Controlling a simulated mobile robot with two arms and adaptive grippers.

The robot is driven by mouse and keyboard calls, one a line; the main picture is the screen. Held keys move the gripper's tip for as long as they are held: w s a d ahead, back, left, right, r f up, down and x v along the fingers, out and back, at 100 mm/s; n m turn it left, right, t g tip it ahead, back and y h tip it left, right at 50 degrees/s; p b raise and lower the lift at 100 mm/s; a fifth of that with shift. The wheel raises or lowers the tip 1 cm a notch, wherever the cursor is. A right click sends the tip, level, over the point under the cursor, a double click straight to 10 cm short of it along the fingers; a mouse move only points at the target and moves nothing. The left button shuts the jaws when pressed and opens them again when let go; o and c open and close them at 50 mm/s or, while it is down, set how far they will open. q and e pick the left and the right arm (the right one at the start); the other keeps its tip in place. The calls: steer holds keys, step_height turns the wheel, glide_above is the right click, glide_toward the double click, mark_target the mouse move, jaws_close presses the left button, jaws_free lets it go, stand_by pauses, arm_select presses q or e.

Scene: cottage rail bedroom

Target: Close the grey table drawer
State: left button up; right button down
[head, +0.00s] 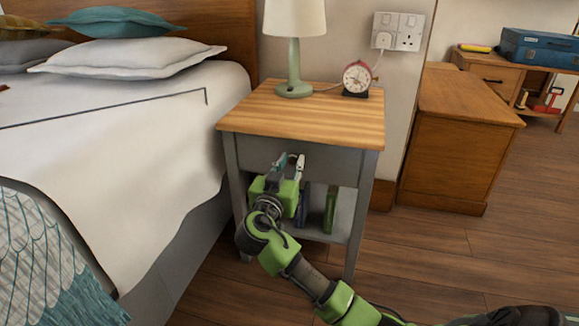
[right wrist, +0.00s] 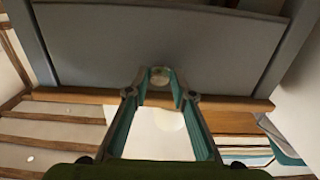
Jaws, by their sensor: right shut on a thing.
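The grey table (head: 368,190) with a striped wooden top stands beside the bed, and its grey drawer front (head: 254,150) sits just under the top. The drawer looks about flush with the frame; a small gap cannot be ruled out. My right gripper (head: 290,163) is at the drawer front, shut on the round drawer knob (right wrist: 160,75), which shows between the fingertips in the right wrist view. The drawer front (right wrist: 160,40) fills the upper part of that view. In the head view the gripper hides the knob. My left gripper is not in view.
A green lamp (head: 294,65) and a red alarm clock (head: 357,78) stand on the table top. Books (head: 330,208) stand on the open shelf below. The bed (head: 130,180) is close on the left. A wooden chest (head: 450,150) stands to the right; the floor before it is clear.

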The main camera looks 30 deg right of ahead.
steer(key=c, duration=2.2)
jaws_free()
steer(key=shift+w+d+r, duration=0.1)
steer(key=shift+d+r, duration=0.05)
steer(key=o, duration=0.4)
steer(key=shift+o, duration=0.2)
steer(key=shift+w, duration=0.1)
steer(key=shift+s+a+f, duration=0.25)
steer(key=shift+a, duration=0.1)
steer(key=v, duration=1.1)
steer(key=shift+s, duration=0.15)
steer(key=shift+r, duration=0.1)
